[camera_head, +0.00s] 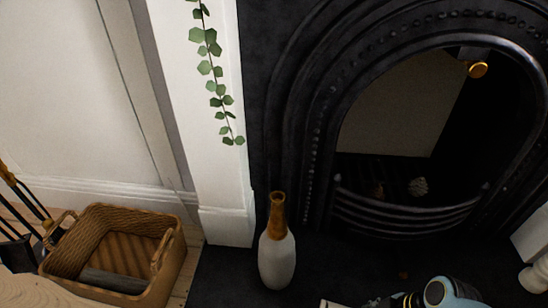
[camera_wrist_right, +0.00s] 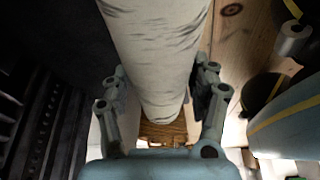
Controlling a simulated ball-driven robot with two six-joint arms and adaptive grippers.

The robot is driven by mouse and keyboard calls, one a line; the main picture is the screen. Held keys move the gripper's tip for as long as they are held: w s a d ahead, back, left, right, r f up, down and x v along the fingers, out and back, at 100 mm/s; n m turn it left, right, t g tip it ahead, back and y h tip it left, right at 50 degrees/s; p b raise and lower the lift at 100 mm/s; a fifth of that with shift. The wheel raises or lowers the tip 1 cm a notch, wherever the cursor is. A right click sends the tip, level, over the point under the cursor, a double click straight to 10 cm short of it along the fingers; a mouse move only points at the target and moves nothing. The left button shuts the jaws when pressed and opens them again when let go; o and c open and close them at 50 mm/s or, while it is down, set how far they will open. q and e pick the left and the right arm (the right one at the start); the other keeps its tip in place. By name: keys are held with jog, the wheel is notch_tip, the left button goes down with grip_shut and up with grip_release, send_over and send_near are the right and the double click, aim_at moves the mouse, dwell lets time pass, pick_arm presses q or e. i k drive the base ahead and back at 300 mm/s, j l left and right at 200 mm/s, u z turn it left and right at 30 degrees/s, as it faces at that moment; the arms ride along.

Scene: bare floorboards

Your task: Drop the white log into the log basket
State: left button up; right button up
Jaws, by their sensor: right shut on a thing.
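The white log (camera_wrist_right: 155,50) fills the upper middle of the right wrist view, pale with grey streaks. My right gripper (camera_wrist_right: 160,95) is shut on it, with fingers on both sides of the log. In the head view only part of my right arm shows at the bottom right, and I cannot make out the gripper there. The log basket (camera_head: 163,285) is a brown wicker box with two handles on the floor at the lower left. A dark grey log (camera_head: 113,281) lies inside it. My left gripper is not in view.
A white and brown vase (camera_head: 277,255) stands on the dark hearth (camera_head: 225,275) between the basket and my right arm. A black fireplace (camera_head: 400,205) is behind. Dark fire tools (camera_head: 28,205) stand left of the basket. A green vine (camera_head: 215,75) hangs on the white pillar.

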aim_at(144, 245)
jog(key=k+l+u, duration=0.1)
jog(key=u, duration=0.35)
jog(key=k+l+u, duration=0.1)
jog(key=u, duration=0.35)
jog(key=k+u, duration=0.15)
jog(key=u, duration=0.35)
jog(key=i, duration=0.4)
jog(key=k+j+z, duration=0.15)
jog(key=k+j, duration=0.1)
jog(key=k, duration=0.05)
